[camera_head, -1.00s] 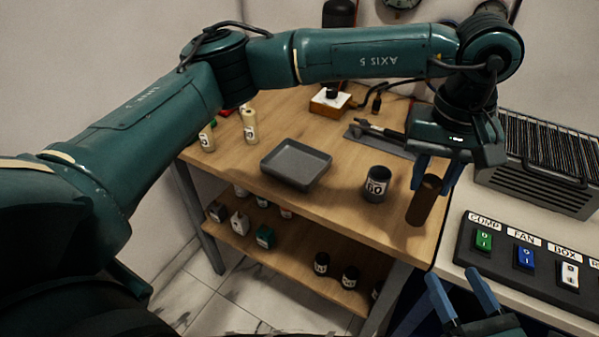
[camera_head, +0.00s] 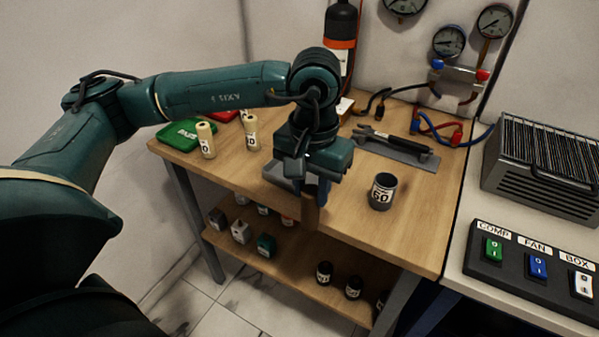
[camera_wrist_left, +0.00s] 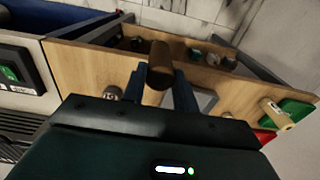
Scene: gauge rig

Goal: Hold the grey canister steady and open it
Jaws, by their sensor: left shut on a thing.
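The grey canister (camera_head: 382,192) stands upright on the wooden table, right of my left gripper, its white label reading 60. Its top looks dark and hollow, with no lid seen on it. It also shows in the left wrist view (camera_wrist_left: 112,93), small and partly cut off by my gripper's body. The cylinder also shows between the fingers in the left wrist view (camera_wrist_left: 158,68). My right gripper is not in view.
The grey tray (camera_head: 277,174) is partly hidden behind my left gripper. Two cream cylinders (camera_head: 206,140) stand at the left. A tool on a grey plate (camera_head: 402,150) lies behind the canister. A switch panel (camera_head: 535,262) is at the right. A lower shelf (camera_head: 290,270) holds several small containers.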

